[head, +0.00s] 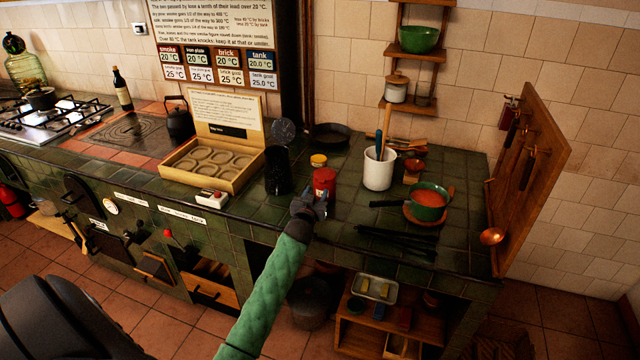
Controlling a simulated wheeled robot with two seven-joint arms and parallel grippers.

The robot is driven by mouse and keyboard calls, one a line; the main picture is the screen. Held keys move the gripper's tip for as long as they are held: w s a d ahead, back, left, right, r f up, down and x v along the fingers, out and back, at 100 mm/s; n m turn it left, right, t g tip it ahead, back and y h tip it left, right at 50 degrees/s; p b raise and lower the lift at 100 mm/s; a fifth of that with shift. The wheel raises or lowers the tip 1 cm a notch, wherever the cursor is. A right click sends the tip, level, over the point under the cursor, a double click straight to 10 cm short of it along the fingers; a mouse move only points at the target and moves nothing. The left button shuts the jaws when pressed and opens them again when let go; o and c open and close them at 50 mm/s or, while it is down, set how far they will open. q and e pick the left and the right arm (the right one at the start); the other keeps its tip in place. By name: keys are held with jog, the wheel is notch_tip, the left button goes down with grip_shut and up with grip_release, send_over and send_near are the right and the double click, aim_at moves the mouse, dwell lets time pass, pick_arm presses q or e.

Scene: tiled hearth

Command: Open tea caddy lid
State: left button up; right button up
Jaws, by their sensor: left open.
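A red canister (324,179), which looks like the tea caddy, stands upright on the green tiled counter near its front edge. Its top looks covered, but the lid is too small to make out clearly. My left gripper (312,201) is open just in front of the canister and a little to its left, at the end of my green-sleeved arm. The gripper hides the lower part of the canister. I cannot tell whether the fingers touch it. My right gripper is not in view.
A white crock (379,168) with utensils and a green pan (428,203) are to the right. A wooden tray (212,168) lies further left.

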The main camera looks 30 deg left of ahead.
aim_at(321, 183)
pick_arm(q)
jog(key=shift+p+x, duration=0.85)
jog(key=shift+x, duration=1.95)
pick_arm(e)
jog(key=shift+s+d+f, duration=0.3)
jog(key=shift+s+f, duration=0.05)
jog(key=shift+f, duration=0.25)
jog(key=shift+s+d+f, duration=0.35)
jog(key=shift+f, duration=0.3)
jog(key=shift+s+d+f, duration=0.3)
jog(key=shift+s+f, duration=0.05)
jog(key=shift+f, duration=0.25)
pick_arm(q)
jog(key=shift+c, duration=0.2)
grip_shut()
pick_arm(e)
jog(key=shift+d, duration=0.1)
